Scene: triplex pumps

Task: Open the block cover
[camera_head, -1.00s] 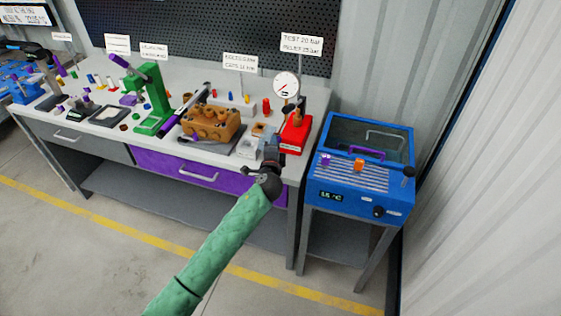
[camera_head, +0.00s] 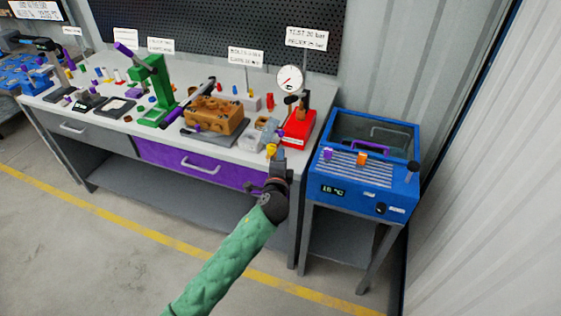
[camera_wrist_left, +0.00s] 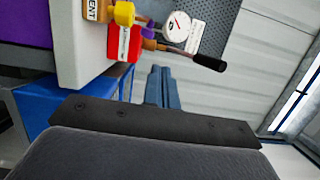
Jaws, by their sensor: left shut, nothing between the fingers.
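The brown pump block (camera_head: 213,117) sits on a grey plate on the workbench, with openings showing on its faces. I cannot tell for certain which part is the block cover. My left gripper (camera_head: 279,153) is to the right of the block, at the bench's front edge by the red test stand (camera_head: 299,131). It is apart from the block. In the left wrist view its blue-grey fingers (camera_wrist_left: 163,84) are together and empty, and the red stand (camera_wrist_left: 124,43) shows beyond them. My right gripper is not in view.
The blue machine (camera_head: 365,165) with a glass lid and purple handle stands right of the bench (camera_head: 255,158). A yellow knob (camera_head: 271,150) is close to my gripper.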

